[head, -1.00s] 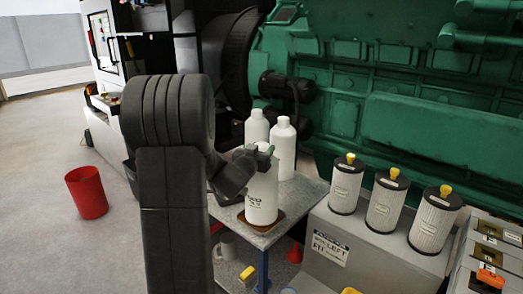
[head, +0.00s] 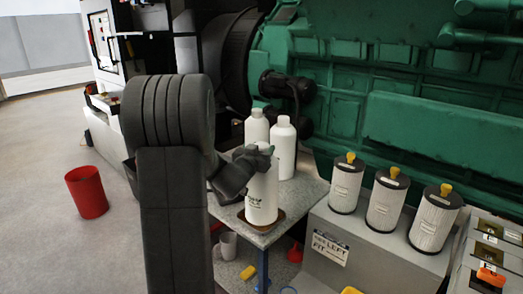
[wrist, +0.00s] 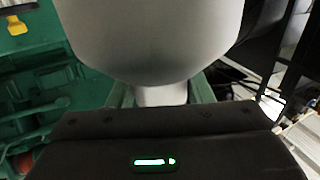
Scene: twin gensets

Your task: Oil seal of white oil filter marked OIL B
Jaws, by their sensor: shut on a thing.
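Three white filter elements with dark end caps and yellow knobs stand in a row on the grey cabinet: left (head: 346,186), middle (head: 385,204), right (head: 431,224). Their labels are too small to read, so I cannot tell which is OIL B. My gripper (head: 262,157) is shut on the neck of a white bottle (head: 263,197), left of the filters. This bottle stands upright at a brown dish (head: 278,217) on the small table; its dark print is unreadable. In the wrist view the bottle's pale body (wrist: 150,40) fills the top and its neck runs between the fingers.
Two more white bottles (head: 256,128) (head: 284,148) stand close behind on the grey table (head: 308,190). A green engine (head: 440,130) walls off the back. A sign reading LEFT (head: 330,247) is on the cabinet front. A red bucket (head: 86,192) stands on open floor at left.

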